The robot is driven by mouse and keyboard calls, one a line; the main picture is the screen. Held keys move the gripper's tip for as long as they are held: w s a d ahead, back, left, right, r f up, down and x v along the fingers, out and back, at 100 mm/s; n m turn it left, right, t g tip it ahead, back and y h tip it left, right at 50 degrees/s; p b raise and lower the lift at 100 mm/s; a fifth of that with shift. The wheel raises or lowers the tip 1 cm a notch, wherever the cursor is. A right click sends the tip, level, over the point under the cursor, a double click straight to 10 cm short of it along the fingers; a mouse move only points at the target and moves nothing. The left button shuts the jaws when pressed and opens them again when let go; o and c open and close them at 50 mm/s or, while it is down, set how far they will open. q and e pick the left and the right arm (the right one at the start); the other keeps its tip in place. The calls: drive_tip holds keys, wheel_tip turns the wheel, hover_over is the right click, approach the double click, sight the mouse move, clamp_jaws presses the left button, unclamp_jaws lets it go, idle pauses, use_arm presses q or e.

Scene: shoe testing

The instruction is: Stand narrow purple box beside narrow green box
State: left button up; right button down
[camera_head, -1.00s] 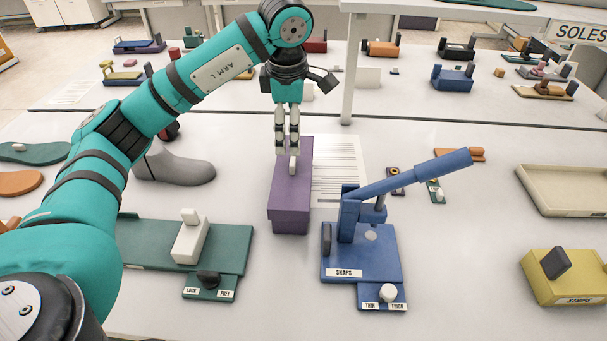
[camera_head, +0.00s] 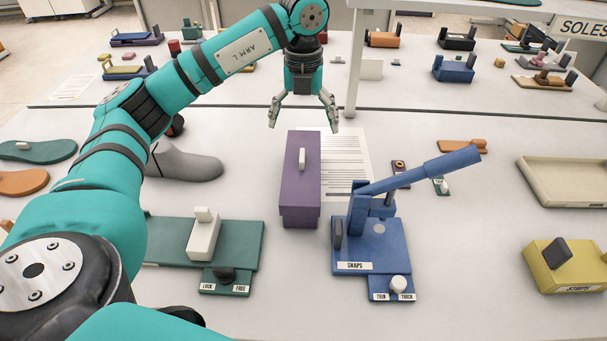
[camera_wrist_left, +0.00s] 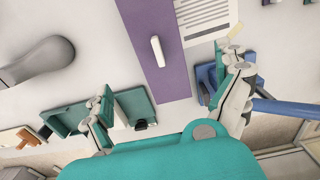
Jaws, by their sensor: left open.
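The narrow purple box (camera_head: 300,205) stands on the near table with a small white handle on its top. It is left of the blue snaps press, apart from it. My left gripper (camera_head: 303,124) is open and empty, above and beyond the box, with its fingers spread wide. In the left wrist view the purple box (camera_wrist_left: 172,75) lies between the spread fingers, below them, not touched. I cannot make out a narrow green box; a flat green fixture (camera_head: 250,246) with a white block and a lock/free knob lies left of the purple box. My right gripper is not in view.
The blue snaps press (camera_head: 368,245) with its raised lever is close on the right. A grey shoe last (camera_head: 185,165) is at left, a beige tray (camera_head: 565,185) and yellow fixture (camera_head: 565,265) at right.

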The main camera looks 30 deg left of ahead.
sight(302, 154)
use_arm(q)
wheel_tip(302, 154, down, 7)
drive_tip(key=shift+f+p, duration=0.1)
drive_tip(key=shift+p, duration=0.65)
drive_tip(key=shift+a+f+p, duration=0.1)
drive_tip(key=shift+f+p, duration=0.3)
drive_tip(key=shift+f, duration=0.1)
wheel_tip(302, 154, down, 4)
drive_tip(key=shift+s+r+p, duration=0.1)
drive_tip(key=shift+r+p, duration=0.1)
drive_tip(key=shift+p, duration=0.55)
drive_tip(key=shift+f, duration=0.4)
drive_tip(key=shift+c, duration=0.3)
drive_tip(key=c, duration=1.4)
